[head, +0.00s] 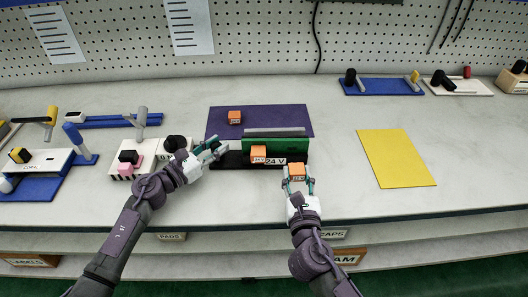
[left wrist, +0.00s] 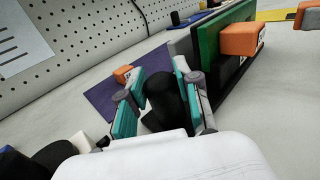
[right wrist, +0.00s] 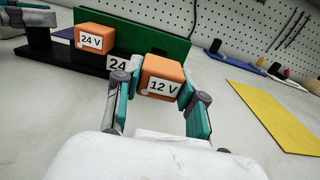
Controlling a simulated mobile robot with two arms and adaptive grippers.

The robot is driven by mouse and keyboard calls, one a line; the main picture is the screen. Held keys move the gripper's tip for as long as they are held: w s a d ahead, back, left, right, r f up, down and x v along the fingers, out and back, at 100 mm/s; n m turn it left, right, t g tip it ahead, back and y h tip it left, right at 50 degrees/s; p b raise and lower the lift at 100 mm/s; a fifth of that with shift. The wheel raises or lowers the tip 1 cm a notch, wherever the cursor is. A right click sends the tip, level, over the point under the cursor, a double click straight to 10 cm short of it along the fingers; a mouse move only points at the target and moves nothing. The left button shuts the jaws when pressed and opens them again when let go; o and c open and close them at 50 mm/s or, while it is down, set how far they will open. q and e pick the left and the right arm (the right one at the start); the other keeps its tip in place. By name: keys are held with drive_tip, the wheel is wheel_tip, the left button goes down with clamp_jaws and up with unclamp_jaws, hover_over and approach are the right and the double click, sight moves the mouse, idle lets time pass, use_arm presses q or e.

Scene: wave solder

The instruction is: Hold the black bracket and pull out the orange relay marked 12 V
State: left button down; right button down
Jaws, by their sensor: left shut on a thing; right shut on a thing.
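The black bracket (head: 232,160) carries an upright green board (head: 290,146). My left gripper (left wrist: 160,95) is shut on the bracket's rounded black end (left wrist: 168,100), at the bracket's left. One orange relay marked 24 V (right wrist: 96,37) sits on the front of the green board; it also shows in the head view (head: 258,153). My right gripper (head: 298,180) is shut on the orange relay marked 12 V (right wrist: 163,78). That relay is in front of the board's right end and appears apart from it, as the left wrist view also shows (left wrist: 308,15).
Another orange relay (head: 234,117) lies on the purple mat (head: 290,115) behind the board. A yellow sheet (head: 397,158) lies to the right. Blocks and stands (head: 140,150) crowd the left. The bench front right is clear.

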use_arm(q)
drive_tip(key=shift+f, duration=0.1)
use_arm(e)
drive_tip(key=shift+r, duration=4.5)
use_arm(q)
drive_tip(key=c, duration=0.7)
unclamp_jaws()
drive_tip(key=shift+a, duration=0.1)
drive_tip(key=v, duration=1.2)
use_arm(e)
drive_tip(key=shift+f, duration=0.1)
